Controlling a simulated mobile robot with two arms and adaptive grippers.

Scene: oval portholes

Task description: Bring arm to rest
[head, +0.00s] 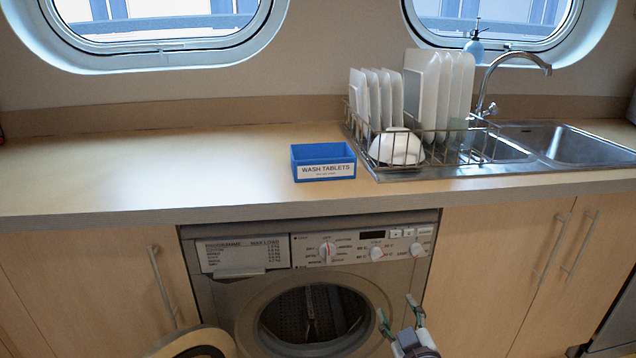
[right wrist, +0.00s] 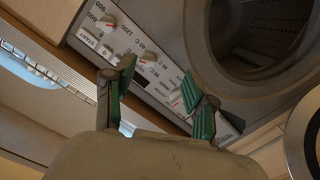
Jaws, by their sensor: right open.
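My right gripper (head: 399,318) is in front of the washing machine (head: 232,290), at the lower right of its round door opening. It is open and nothing shows between its fingers. In the right wrist view its green-padded fingers (right wrist: 160,92) stand apart before the machine's control panel (right wrist: 142,62). The machine's round door (head: 192,343) stands open toward the lower left, and the drum (head: 312,316) looks empty. My left gripper is in neither view.
The counter (head: 150,160) is clear on the left. A blue box labelled wash tablets (head: 323,163) stands on it. A wire dish rack (head: 440,140) with white plates and a bowl stands beside the sink (head: 590,145). Cabinets (head: 95,285) flank the machine.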

